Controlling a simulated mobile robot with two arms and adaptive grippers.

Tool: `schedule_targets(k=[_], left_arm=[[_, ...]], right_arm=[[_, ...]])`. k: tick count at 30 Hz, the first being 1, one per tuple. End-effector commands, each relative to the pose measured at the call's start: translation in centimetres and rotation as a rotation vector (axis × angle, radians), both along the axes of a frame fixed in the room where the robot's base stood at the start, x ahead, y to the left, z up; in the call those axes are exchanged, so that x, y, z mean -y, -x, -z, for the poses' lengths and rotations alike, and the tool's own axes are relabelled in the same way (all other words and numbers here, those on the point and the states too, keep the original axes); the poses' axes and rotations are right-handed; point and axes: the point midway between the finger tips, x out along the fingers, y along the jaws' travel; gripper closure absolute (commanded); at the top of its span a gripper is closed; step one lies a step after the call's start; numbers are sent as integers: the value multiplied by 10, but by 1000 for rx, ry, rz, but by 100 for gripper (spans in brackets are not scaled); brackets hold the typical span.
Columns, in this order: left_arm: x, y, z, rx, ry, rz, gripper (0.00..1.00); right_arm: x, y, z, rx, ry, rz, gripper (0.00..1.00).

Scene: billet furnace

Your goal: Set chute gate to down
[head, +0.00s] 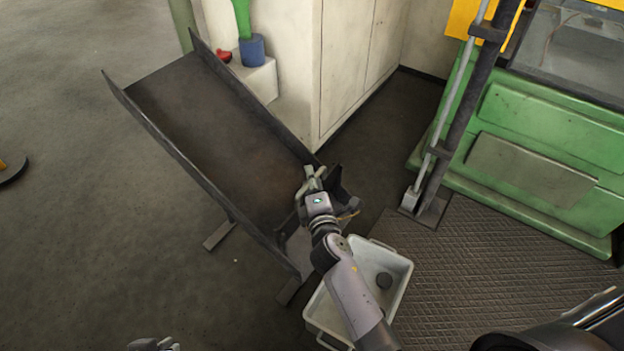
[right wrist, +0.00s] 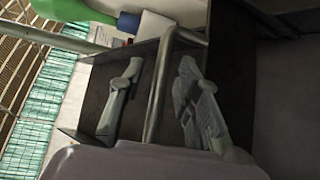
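The dark metal chute (head: 215,130) slopes down from the upper left in the head view. My right gripper (head: 311,176) is at the chute's lower right part, by a dark upright piece that seems to be the gate (head: 338,186). In the right wrist view, a bent grey handle bar (right wrist: 158,85) runs between the two fingers of my right gripper (right wrist: 160,103). The fingers are apart, with gaps on both sides of the bar. My arm hides part of the chute's lower end. My left gripper (head: 155,344) shows only partly at the bottom edge.
A white cabinet (head: 350,60) stands behind. A green machine (head: 550,130) is at right. Open floor lies left.

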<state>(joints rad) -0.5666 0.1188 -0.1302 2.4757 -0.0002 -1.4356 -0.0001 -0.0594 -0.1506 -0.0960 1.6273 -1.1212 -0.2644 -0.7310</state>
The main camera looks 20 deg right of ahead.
Motion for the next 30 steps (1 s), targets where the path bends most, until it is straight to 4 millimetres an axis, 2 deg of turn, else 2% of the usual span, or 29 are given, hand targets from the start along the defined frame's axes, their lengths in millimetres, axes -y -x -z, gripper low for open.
schedule_targets(k=[2,13,30], left_arm=[[0,0,0,0,0,0,100],[0,0,0,0,0,0,100],[0,0,0,-2,0,0,100]], right_arm=[[0,0,0,0,0,0,76],[0,0,0,0,0,0,100],[0,0,0,1,2,0,100]])
